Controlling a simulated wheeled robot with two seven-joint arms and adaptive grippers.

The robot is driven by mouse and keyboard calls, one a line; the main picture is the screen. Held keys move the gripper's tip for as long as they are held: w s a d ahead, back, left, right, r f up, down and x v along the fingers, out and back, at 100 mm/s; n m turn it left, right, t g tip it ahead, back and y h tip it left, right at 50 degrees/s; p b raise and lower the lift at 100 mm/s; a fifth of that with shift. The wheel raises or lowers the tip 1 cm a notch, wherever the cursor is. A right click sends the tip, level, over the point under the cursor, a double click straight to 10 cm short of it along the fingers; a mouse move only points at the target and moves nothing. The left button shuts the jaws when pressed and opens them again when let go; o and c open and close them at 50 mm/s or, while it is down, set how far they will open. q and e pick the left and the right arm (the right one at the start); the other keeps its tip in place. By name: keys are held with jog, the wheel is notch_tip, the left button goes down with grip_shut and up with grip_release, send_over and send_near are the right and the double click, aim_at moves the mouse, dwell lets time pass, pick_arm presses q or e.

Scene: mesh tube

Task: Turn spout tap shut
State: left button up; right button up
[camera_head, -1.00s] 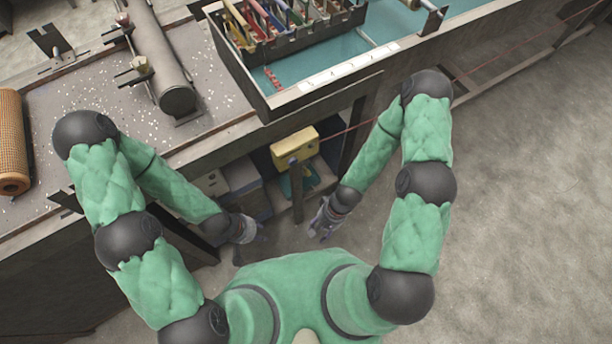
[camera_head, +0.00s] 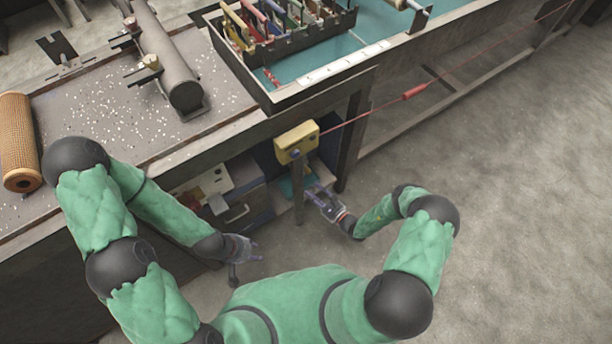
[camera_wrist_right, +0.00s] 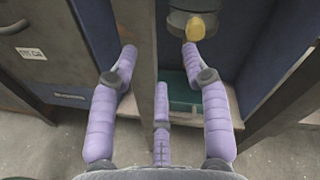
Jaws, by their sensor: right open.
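A yellow knob-like piece (camera_wrist_right: 203,26) on a dark grey round fitting (camera_wrist_right: 186,20) shows at the top of the right wrist view. It looks like the spout tap, though its lower body is cut off or hidden. My right gripper (camera_wrist_right: 160,52) is open and empty, its purple fingers spread, with the right-hand fingertip close to the yellow piece. I cannot tell whether they touch. In the head view my right gripper (camera_head: 322,198) is low beside the bench's underside, and the tap cannot be made out. My left gripper (camera_head: 256,250) hangs apart to the left, fingers spread and empty.
A yellow box (camera_head: 296,141) on a post, with a red cord (camera_head: 414,92), stands close to my right gripper. Bench legs and a cabinet (camera_head: 232,212) with a handle crowd the left. A teal box (camera_wrist_right: 185,92) sits behind. Floor at right is clear.

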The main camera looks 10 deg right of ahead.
aim_at(309, 173)
jog(key=shift+w+a+m+t+h+b, duration=0.15)
jog(key=shift+w+t+h+b, duration=0.3)
jog(key=shift+w, duration=1.3)
jog(key=shift+w+m+t+h+b, duration=0.25)
jog(key=shift+w+b, duration=0.35)
jog(key=shift+w, duration=1.15)
jog(key=shift+w+a+m+t+h+b, duration=0.15)
jog(key=shift+w+h+b, duration=0.3)
jog(key=shift+w, duration=1.3)
grip_shut()
